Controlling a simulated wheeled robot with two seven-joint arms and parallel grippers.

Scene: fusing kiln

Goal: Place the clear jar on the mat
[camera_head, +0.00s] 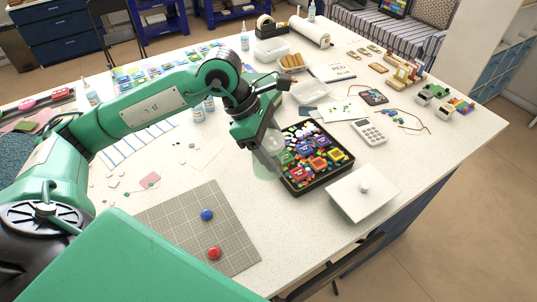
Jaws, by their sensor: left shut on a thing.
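My left gripper (264,148) is shut on the clear jar (266,164), a see-through vessel. It holds the jar beside the left edge of the black tray, right of the mat. Whether the jar touches the table is hard to tell. The grey gridded mat (184,232) lies on the near part of the table. A blue round piece (207,215) and a red round piece (214,253) sit on it. My right gripper is not in view.
The black tray (349,160) holds several coloured boxes. The mat's far part is bare.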

